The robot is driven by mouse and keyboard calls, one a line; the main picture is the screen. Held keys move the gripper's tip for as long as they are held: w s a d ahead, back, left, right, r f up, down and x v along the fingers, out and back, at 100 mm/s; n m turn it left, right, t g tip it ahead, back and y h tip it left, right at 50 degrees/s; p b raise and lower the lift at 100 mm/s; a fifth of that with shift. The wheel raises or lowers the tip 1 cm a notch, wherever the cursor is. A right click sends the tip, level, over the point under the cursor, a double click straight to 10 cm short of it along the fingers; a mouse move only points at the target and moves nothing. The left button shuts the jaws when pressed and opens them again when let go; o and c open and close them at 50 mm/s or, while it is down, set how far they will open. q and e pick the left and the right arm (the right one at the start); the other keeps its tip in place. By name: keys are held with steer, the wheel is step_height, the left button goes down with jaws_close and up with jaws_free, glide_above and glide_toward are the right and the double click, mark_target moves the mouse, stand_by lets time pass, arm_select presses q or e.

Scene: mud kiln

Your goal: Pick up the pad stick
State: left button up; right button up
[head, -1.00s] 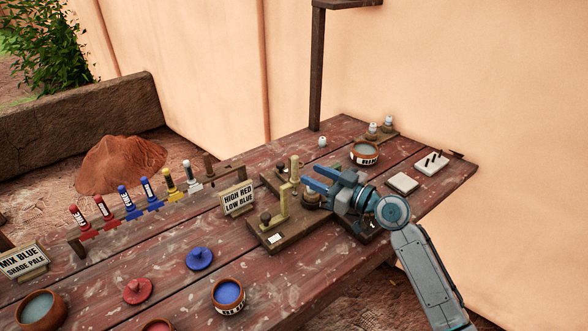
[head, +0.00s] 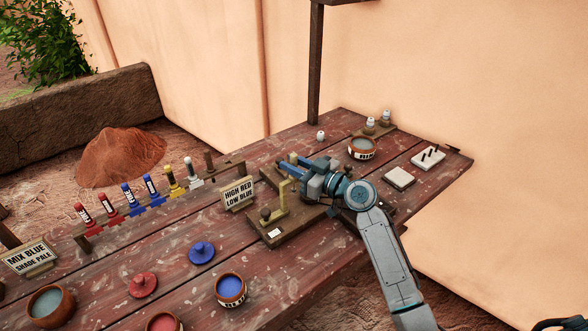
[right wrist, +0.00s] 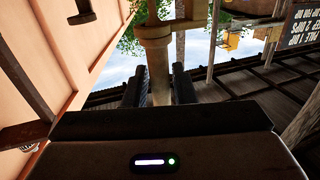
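An upright tan stick (right wrist: 157,60) with a wider collar near its top, likely the pad stick, stands between the fingers of my right gripper (right wrist: 160,87) in the right wrist view. In the head view the right gripper (head: 292,163) reaches left over the dark wooden stand (head: 290,232), its blue fingers apart at the stick's place. The gripper mostly hides the stick there. The fingers lie on either side of the stick; whether they touch it is hard to tell.
A brass-coloured bracket (head: 283,200) stands on the wooden stand close to the gripper. A sign (head: 237,193) and a rack of coloured tubes (head: 152,191) are to the left. A bowl (head: 361,148) and a white block (head: 399,178) are to the right. Blue paint (head: 230,288) sits in front.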

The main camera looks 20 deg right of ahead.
steer(key=c, duration=0.3)
arm_select(q)
steer(key=shift+w, duration=0.25)
arm_select(e)
jaws_close()
step_height(320, 180, up, 10)
steer(key=p, duration=0.5)
steer(key=shift+p, duration=0.35)
arm_select(q)
steer(key=r, duration=0.5)
steer(key=shift+s+d+r, duration=0.1)
steer(key=shift+s+r, duration=0.1)
steer(key=shift+r, duration=0.05)
steer(key=shift+f, duration=0.1)
steer(key=shift+f+b, duration=0.25)
steer(key=shift+b, duration=0.1)
arm_select(e)
steer(key=shift+f, duration=0.1)
